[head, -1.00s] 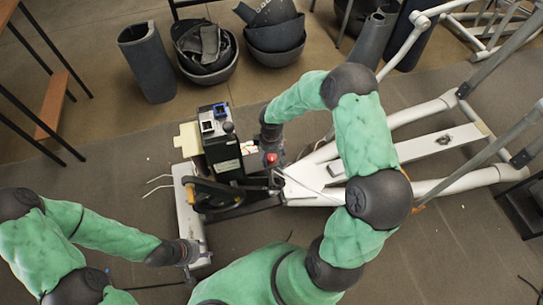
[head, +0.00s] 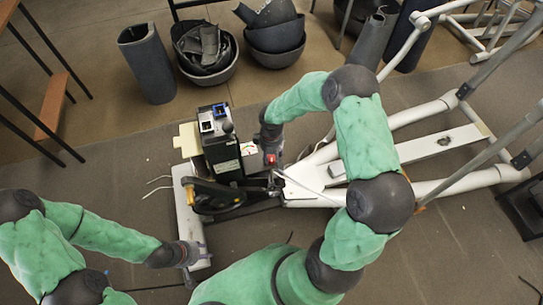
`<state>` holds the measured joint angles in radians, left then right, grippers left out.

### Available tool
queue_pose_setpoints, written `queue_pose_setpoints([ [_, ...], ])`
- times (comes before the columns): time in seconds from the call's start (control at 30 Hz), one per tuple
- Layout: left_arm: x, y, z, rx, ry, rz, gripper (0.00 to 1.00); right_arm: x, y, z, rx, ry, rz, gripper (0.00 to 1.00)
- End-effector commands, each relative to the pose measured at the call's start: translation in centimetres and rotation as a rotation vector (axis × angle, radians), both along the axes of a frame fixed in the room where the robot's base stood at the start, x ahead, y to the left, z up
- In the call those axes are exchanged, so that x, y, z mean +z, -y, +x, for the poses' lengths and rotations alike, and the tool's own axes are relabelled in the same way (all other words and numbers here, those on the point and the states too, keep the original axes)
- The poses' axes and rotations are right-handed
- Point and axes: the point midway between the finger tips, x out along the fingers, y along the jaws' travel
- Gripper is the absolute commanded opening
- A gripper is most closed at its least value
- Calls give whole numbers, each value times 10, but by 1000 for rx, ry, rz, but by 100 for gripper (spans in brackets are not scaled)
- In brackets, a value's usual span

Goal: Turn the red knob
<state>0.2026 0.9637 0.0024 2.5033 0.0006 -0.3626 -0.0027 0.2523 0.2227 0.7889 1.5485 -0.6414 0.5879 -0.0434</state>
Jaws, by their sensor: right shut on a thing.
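The red knob (head: 270,160) is a small red piece on the right side of the black drive unit (head: 222,150) of the elliptical machine. My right gripper (head: 271,157) reaches down from above and is shut on the red knob, with its fingers around it and partly hiding it. My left gripper (head: 196,253) is low on the left, next to the white front foot bar (head: 193,215). It is small and dark in the view, and I cannot tell its opening.
The elliptical's white frame rails (head: 430,140) extend to the right. Dark bowls (head: 207,65) with grey pieces and a dark cylinder (head: 146,62) stand at the back.

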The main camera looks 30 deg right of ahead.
Motion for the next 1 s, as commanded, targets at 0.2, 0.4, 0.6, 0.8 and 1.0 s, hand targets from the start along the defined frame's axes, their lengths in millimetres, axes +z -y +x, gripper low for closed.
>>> queue_pose_setpoints([
  [0.2, -11, 0, 0, 0, 0, 0, 37, -2, 0, 0, -168, 2, 0, 8],
  [0.4, -18, 0, 0, 0, 0, 0, 37, -2, -1, 0, -334, 2, 1, 8],
  [0.6, -24, 0, 0, 0, 0, 0, 37, -2, -1, 0, -472, 0, 0, 8],
  [0.8, -28, 0, 0, 0, 0, 0, 37, -1, 0, 0, -568, 0, 0, 8],
  [1.0, -29, 0, 0, 0, 0, 0, 37, -1, -1, 0, -614, 0, 1, 8],
])
